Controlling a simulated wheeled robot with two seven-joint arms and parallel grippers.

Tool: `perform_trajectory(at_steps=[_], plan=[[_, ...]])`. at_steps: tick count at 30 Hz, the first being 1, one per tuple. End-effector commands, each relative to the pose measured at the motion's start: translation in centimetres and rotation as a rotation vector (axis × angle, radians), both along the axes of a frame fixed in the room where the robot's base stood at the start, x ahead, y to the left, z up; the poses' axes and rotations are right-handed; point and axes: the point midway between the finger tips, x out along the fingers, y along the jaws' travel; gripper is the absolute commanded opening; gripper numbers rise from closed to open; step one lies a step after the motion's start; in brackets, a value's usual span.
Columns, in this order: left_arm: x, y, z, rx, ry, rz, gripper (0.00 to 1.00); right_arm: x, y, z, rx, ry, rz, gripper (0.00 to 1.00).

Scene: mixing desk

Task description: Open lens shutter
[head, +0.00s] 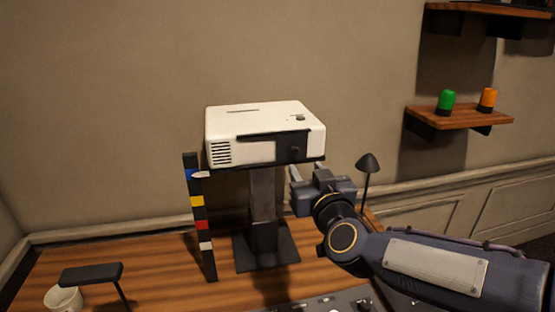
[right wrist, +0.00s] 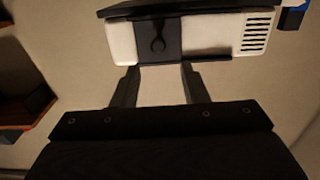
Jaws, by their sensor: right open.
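A white projector (head: 262,118) stands on a dark pedestal at the back of the desk. On the right of its front is a dark square lens shutter panel (head: 286,149) with a small dark knob or tab, under a thin black rail. In the right wrist view the projector appears upside down, with the panel (right wrist: 172,38) and its tab in the middle. My right gripper (head: 308,171) is open and empty, just below and in front of the panel. In the wrist view its two fingers (right wrist: 159,70) point at the panel and look apart from it. My left gripper is out of view.
A striped colour post (head: 197,215) stands left of the pedestal (head: 265,240). A dark lamp (head: 368,163) rises right of my gripper. A white cup (head: 62,299) and a flat black-topped stand (head: 91,274) are at front left. A wall shelf (head: 460,117) holds green and orange lights.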

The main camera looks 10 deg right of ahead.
Motion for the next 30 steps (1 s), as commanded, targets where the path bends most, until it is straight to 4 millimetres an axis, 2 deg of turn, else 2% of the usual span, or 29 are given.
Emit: perform_trajectory(at_steps=[15,19,26,27,30], plan=[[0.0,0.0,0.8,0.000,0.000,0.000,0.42,6.9,0.2,0.1,-0.001,-0.001,-0.004,0.40],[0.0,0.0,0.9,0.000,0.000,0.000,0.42,7.6,0.2,0.0,-0.001,-0.002,-0.004,0.40],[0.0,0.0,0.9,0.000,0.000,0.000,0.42,7.7,0.2,0.0,-0.001,-0.003,-0.004,0.40],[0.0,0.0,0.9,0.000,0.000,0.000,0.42,7.7,0.2,0.0,-0.001,-0.003,-0.004,0.39],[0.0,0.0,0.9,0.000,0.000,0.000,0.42,7.7,0.2,0.0,-0.001,-0.003,-0.004,0.26]])
